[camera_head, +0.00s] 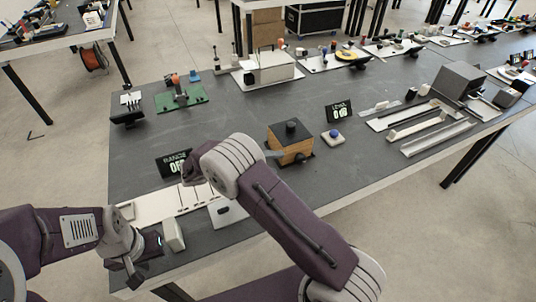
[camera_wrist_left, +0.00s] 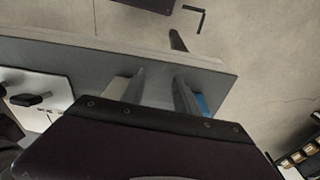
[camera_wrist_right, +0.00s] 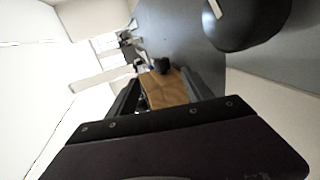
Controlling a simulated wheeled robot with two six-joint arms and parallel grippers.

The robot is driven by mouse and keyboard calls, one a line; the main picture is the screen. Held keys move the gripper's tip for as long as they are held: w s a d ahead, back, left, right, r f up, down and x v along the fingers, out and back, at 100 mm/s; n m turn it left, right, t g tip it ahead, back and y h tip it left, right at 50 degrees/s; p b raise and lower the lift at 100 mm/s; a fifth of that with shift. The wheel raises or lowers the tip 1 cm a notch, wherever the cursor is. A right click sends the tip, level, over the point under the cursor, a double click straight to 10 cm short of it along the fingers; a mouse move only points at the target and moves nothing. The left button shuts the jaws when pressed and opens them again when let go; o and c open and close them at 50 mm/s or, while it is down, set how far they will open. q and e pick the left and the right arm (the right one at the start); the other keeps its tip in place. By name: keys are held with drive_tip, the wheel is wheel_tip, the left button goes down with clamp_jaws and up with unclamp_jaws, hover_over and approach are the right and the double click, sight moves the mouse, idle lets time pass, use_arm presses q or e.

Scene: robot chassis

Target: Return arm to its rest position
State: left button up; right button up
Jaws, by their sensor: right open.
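My left gripper (camera_head: 128,275) hangs at the front left corner of the table in the head view, beside a small white block (camera_head: 174,235). In the left wrist view its two fingers (camera_wrist_left: 160,82) stand apart with no object between them, over the table edge. My right arm (camera_head: 290,220) reaches up from the lower right and bends over the table front. Its gripper is mostly hidden behind the arm there. In the right wrist view its fingers (camera_wrist_right: 160,85) are apart, with a wooden box (camera_wrist_right: 166,92) visible beyond them, not clearly touched.
The wooden box (camera_head: 291,150) with a black knob stands mid-table near my right forearm. A blue button (camera_head: 334,134) and a small display (camera_head: 339,111) are right of it. A white panel (camera_head: 165,204) lies at the front left. The table's (camera_head: 150,148) left middle is mostly clear.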

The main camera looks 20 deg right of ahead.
use_arm(q)
wheel_tip(320, 180, up, 3)
drive_tip(key=p, duration=0.2)
drive_tip(key=shift+f+p, duration=0.2)
drive_tip(key=shift+p, duration=0.1)
wheel_tip(320, 180, up, 2)
drive_tip(key=shift+w+a+p, duration=0.1)
drive_tip(key=shift+w+p, duration=0.05)
drive_tip(key=shift+p, duration=0.9)
use_arm(e)
drive_tip(key=s+d+r+m+g+y+p, duration=0.1)
drive_tip(key=s+d+r+m+g+y, duration=0.15)
drive_tip(key=d+r, duration=0.35)
drive_tip(key=s+d+r+m+g+y+p, duration=0.1)
drive_tip(key=s+d+r+m, duration=0.2)
drive_tip(key=r, duration=0.6)
drive_tip(key=s+a+f+n+y+p, duration=0.1)
drive_tip(key=s+y+p, duration=0.3)
drive_tip(key=s, duration=0.6)
use_arm(q)
wheel_tip(320, 180, up, 6)
drive_tip(key=shift+f, duration=0.1)
use_arm(e)
drive_tip(key=s+a+f+n+t+y, duration=0.2)
drive_tip(key=a+f+y, duration=0.4)
drive_tip(key=a, duration=0.4)
drive_tip(key=shift+f+n+t+y, duration=0.2)
drive_tip(key=shift+n+t+y, duration=0.35)
drive_tip(key=shift+n+t, duration=0.15)
